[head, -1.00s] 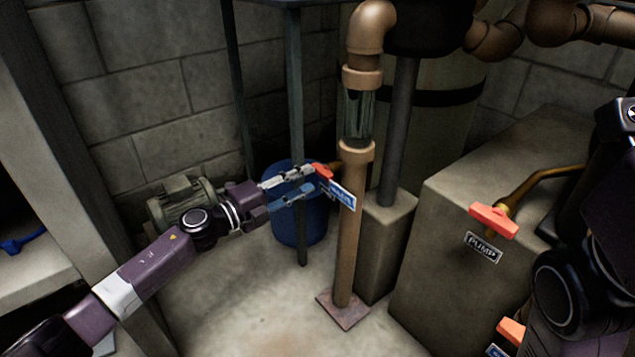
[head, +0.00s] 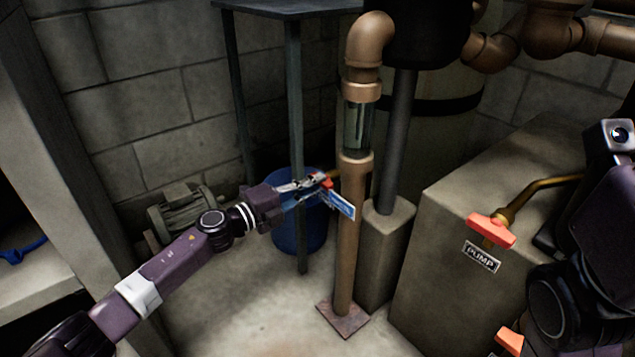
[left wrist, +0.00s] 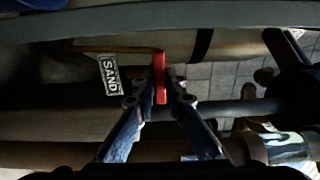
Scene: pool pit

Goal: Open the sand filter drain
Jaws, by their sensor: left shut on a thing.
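The sand filter drain valve has a red handle (left wrist: 160,76), with a black "SAND" tag (left wrist: 110,75) beside it in the left wrist view. In the head view the red handle (head: 327,181) shows only in part, behind my fingers and next to the brown vertical pipe (head: 349,235). My left gripper (head: 317,183) is shut on the handle. In the left wrist view its fingers (left wrist: 160,90) stand one on each side of the handle, which lies lengthwise between them. My right arm is at the right of the head view; its gripper is out of sight.
A second red handle (head: 491,230) with a "PUMP" tag (head: 481,256) is on the right by a concrete block (head: 450,210). A blue barrel (head: 290,235) stands behind my left gripper.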

